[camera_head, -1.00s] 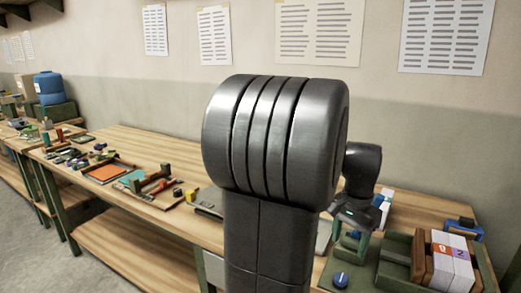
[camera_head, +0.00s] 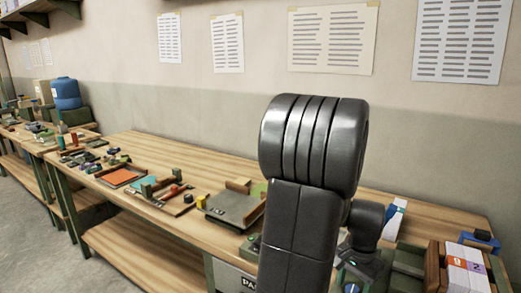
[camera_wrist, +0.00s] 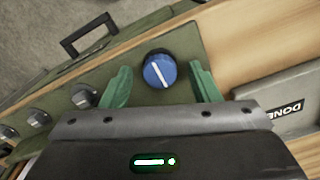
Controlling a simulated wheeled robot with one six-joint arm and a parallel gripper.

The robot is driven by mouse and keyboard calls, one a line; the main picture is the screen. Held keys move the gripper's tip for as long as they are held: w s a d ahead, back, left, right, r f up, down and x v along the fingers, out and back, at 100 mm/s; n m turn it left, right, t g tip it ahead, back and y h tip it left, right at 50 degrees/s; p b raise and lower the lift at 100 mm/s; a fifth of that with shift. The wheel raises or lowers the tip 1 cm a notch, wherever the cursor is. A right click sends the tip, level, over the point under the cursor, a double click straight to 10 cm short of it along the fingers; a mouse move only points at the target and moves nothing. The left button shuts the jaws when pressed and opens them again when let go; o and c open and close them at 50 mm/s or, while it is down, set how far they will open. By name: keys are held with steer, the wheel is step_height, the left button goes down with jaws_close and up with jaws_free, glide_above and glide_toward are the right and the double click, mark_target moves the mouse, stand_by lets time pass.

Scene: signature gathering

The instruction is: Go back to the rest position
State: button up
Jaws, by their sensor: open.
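My gripper (camera_wrist: 158,88) is open and empty in the wrist view, its two green fingers spread apart. A blue knob (camera_wrist: 159,69) with a white line shows between and just beyond the fingertips; it is on a green panel (camera_wrist: 193,42). I cannot tell the exact gap between the fingers and the knob. In the head view my dark arm stands over the bench (camera_head: 150,146), and my gripper is mostly hidden behind it. The blue knob (camera_head: 351,288) shows at the bottom edge there.
Several grey knobs (camera_wrist: 83,97) and a dark handle (camera_wrist: 88,34) lie left in the wrist view. In the head view, numbered boxes (camera_head: 466,265) stand in a holder at right. A grey plate (camera_head: 234,205) and an orange tray (camera_head: 121,177) lie left of my arm. Papers hang on the wall.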

steer(key=shift+r, duration=0.1)
step_height(320, 180, up, 13)
step_height(320, 180, down, 14)
steer(key=shift+r, duration=0.25)
steer(key=shift+r+n, duration=0.1)
steer(key=shift+n, duration=0.3)
steer(key=n, duration=1.2)
steer(key=shift+n+b, duration=0.35)
steer(key=shift+n, duration=2.25)
